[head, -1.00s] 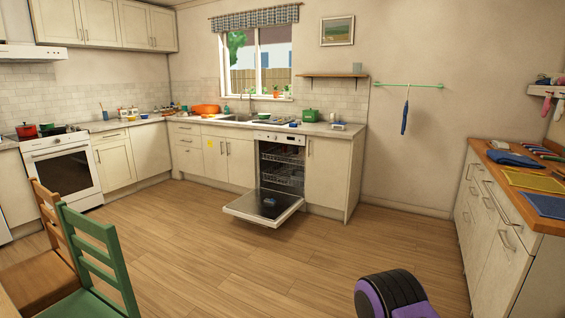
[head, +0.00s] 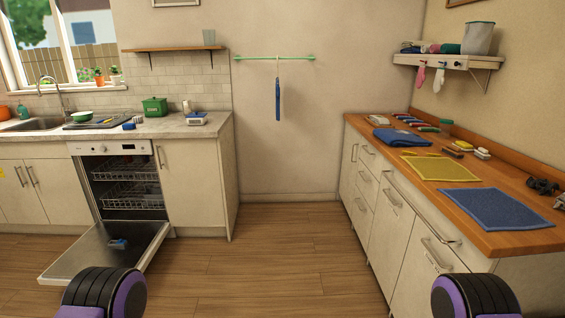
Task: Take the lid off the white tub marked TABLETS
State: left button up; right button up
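A small white container (head: 196,119) with a darker top stands near the right end of the grey counter. It is too small for me to read any marking, so I cannot tell if it is the tub marked TABLETS. I cannot make out a separate lid. Neither of my grippers is in view. Only rounded black and purple parts of my arms show at the bottom left and bottom right.
The dishwasher door (head: 105,254) hangs open low over the floor, with a small blue item on it. A green box (head: 154,106) stands on the counter. A wooden worktop (head: 490,236) with cloths runs along the right. Wooden floor (head: 275,262) lies clear between.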

aim_at(191, 121)
jog(key=z, duration=0.05)
jog(key=i, duration=2.6)
jog(key=u, duration=0.4)
